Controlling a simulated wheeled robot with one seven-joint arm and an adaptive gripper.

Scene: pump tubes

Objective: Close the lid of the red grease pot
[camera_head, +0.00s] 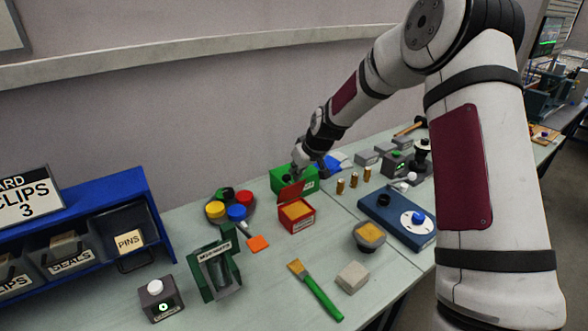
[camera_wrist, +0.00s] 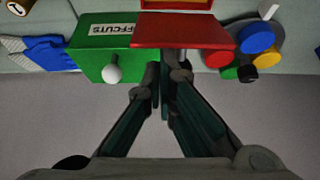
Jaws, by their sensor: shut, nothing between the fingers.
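The red grease pot (camera_head: 297,217) stands on the bench in the head view, with yellowish grease showing inside. Its red lid (camera_head: 291,191) is raised at the back edge, so the pot is open. In the wrist view the red lid (camera_wrist: 183,31) shows flat above my fingertips, with a strip of the pot (camera_wrist: 178,4) at the top edge. My gripper (camera_head: 297,171) is behind the lid, near the green box. In the wrist view my gripper (camera_wrist: 163,72) is shut and empty, its tips close to the lid's edge; I cannot tell whether they touch it.
A green OFFCUTS box (camera_head: 306,180) with a white knob (camera_wrist: 112,73) stands right beside the lid. A round holder with coloured caps (camera_head: 236,212) is at its left. Small brass cylinders (camera_head: 340,187) stand to the right. A green-handled brush (camera_head: 318,291) lies in front.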

